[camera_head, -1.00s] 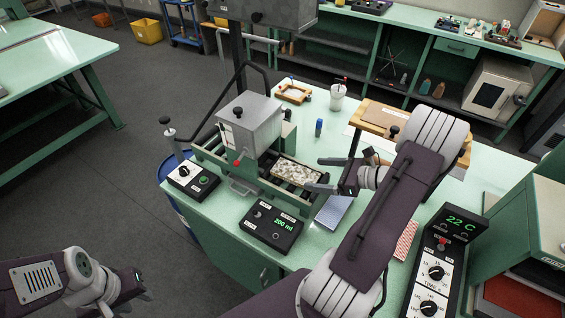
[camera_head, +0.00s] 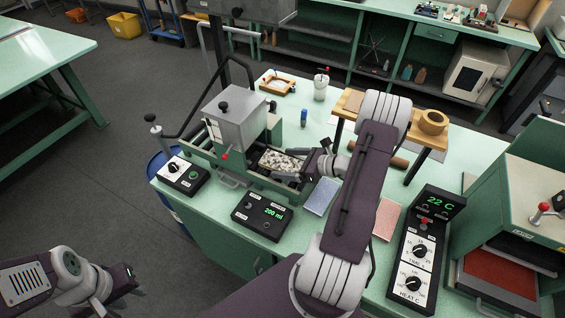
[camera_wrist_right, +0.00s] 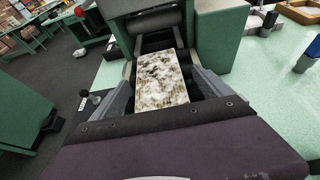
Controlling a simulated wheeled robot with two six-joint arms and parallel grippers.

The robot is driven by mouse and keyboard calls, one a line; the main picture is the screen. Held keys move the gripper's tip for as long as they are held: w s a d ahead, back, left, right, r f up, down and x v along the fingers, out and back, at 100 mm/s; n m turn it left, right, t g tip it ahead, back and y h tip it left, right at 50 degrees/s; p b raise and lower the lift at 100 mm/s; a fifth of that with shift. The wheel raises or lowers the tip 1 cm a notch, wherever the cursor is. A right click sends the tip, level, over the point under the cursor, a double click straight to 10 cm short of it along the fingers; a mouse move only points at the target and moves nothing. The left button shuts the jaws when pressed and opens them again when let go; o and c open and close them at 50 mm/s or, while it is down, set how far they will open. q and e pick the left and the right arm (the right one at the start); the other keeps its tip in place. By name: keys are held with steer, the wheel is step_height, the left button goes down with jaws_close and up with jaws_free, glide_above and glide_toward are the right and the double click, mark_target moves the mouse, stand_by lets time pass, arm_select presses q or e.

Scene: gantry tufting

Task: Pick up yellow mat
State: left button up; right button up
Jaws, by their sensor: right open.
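The yellow mat (camera_head: 280,160) is a cream slab with a patchy white and dark tufted top. It lies flat on the roller feed at the front of the green gantry machine (camera_head: 236,125). In the right wrist view the mat (camera_wrist_right: 160,84) sits between the two fingers of my open right gripper (camera_wrist_right: 162,75), with its far end towards the roller. In the head view my right gripper (camera_head: 290,168) is at the mat's right end. I cannot tell whether the fingers touch it. My left gripper (camera_head: 130,284) is low at the left, away from the table, its jaws unclear.
A blue sheet (camera_head: 322,196) and a pink sheet (camera_head: 387,219) lie to the right, near a tall "22 C" controller (camera_head: 417,250). A wooden stand (camera_head: 431,137) is behind.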

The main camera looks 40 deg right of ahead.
mark_target(287, 164)
steer(key=shift+s, duration=0.1)
steer(key=shift+c, duration=0.3)
steer(key=shift+s+r, duration=0.1)
steer(key=c, duration=1.4)
step_height(287, 164, up, 10)
